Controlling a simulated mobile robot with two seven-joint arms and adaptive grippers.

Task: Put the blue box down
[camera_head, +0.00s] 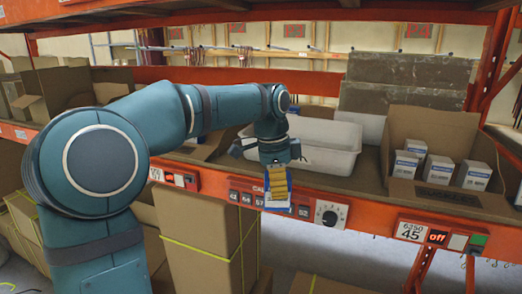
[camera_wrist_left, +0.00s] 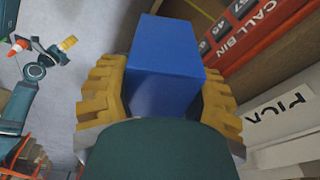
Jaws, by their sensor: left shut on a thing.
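My left gripper (camera_head: 278,190) hangs in front of the shelf's edge, pointing down, with its yellow fingers shut on the blue box. The blue box (camera_wrist_left: 165,65) fills the middle of the left wrist view, with a yellow finger against each side. A small teal arm with a yellow gripper (camera_wrist_left: 68,43), seemingly my right one, shows far off in the left wrist view. It is too small to tell its jaw state.
A white bin (camera_head: 330,160) stands on the shelf behind my left gripper. To its right an open carton (camera_head: 440,125) holds several white-and-blue boxes. The orange rail (camera_head: 365,212) carries labels and a dial. Cartons (camera_head: 205,240) stand below. An orange cone (camera_wrist_left: 18,46) stands on the floor.

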